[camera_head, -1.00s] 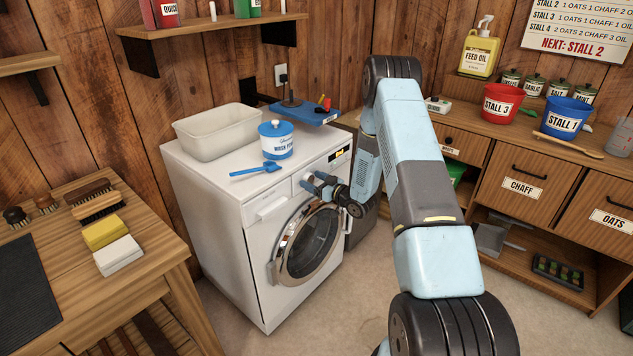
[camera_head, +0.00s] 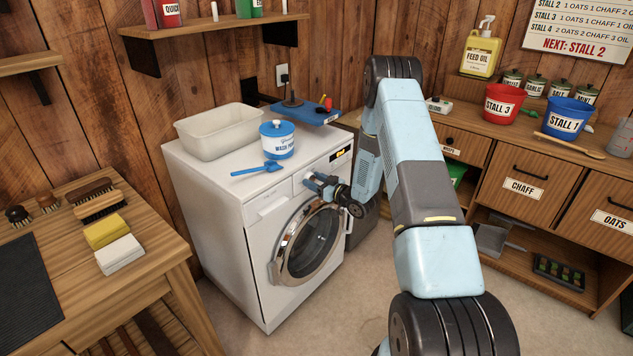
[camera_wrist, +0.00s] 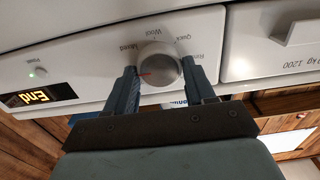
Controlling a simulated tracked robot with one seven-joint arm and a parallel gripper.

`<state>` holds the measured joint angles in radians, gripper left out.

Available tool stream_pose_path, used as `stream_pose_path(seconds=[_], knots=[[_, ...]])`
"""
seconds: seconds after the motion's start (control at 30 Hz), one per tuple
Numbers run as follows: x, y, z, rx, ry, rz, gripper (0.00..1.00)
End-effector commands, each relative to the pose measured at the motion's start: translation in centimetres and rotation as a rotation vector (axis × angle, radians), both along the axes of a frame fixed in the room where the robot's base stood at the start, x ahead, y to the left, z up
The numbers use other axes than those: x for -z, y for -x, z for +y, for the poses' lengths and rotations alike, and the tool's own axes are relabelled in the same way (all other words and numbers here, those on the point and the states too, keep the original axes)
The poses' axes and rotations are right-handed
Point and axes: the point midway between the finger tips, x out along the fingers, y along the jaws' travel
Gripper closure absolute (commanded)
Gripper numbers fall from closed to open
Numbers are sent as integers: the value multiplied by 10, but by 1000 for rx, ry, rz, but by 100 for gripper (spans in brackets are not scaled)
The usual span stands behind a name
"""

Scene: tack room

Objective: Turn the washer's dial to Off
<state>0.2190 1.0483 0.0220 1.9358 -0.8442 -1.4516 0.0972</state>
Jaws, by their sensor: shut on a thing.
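The white washer (camera_head: 228,215) stands against the wall, with its round door (camera_head: 308,242) shut. My gripper (camera_head: 313,181) is at the control panel on its front, above the door. In the wrist view the washer's panel appears upside down. The round silver-white dial (camera_wrist: 160,62) sits between the two fingers of my gripper (camera_wrist: 160,76), one at each side, and they are shut on it. A red mark on the dial's face points left in that view. Labels such as "Wool" and "Quick" show around the dial. I see no Off label. The display (camera_wrist: 38,97) reads "End".
On the washer's top are a grey-white tub (camera_head: 216,131), a blue-and-white wash powder tin (camera_head: 277,139), a blue scoop (camera_head: 257,168) and a blue tray (camera_head: 312,114). The detergent drawer (camera_wrist: 300,40) is beside the dial. A wooden counter (camera_head: 470,128) stands right, a table (camera_head: 65,285) left.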

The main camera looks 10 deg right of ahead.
Motion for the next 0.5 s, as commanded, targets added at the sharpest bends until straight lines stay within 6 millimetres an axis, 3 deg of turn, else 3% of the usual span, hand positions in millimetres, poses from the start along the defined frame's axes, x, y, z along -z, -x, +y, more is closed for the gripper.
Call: stream_pose_path(seconds=[0.5], knots=[[-1, -2, 0, 9, 246, -177, 76]])
